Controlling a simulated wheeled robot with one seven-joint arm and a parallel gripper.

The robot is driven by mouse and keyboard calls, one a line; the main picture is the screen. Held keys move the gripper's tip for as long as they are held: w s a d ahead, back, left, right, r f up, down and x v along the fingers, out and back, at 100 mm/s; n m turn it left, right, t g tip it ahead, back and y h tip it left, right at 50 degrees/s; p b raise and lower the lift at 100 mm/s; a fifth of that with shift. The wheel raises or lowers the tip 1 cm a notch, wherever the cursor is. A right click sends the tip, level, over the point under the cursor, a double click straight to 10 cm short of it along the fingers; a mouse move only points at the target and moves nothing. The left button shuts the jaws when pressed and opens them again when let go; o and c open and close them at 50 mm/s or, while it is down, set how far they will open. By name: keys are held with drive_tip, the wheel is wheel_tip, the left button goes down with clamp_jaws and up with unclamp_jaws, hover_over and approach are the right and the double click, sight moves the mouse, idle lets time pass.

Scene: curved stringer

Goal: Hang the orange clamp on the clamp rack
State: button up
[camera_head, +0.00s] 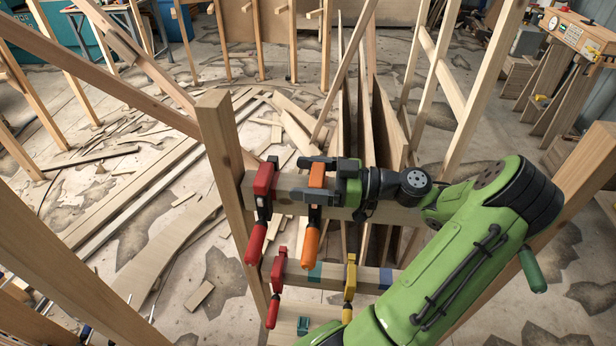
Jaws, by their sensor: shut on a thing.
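The orange clamp (316,181) is at the upper rail of the wooden clamp rack (390,215), just right of a red clamp (263,180). Its orange handle hangs down below the rail. My gripper (328,182) reaches in from the right along the rail and is shut on the orange clamp near its upper part. The dark fingers cover part of the clamp. I cannot tell whether the clamp rests on the rail or is held just in front of it.
A lower rail holds another red clamp (277,270) and a yellow clamp (350,282). A wooden post (226,165) stands close on the left. Wood scraps (285,112) litter the floor behind. A workbench (580,35) stands at the back right.

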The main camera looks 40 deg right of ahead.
drive_tip(key=shift+f+b, duration=0.45)
drive_tip(key=shift+b, duration=0.1)
drive_tip(key=o, duration=1.5)
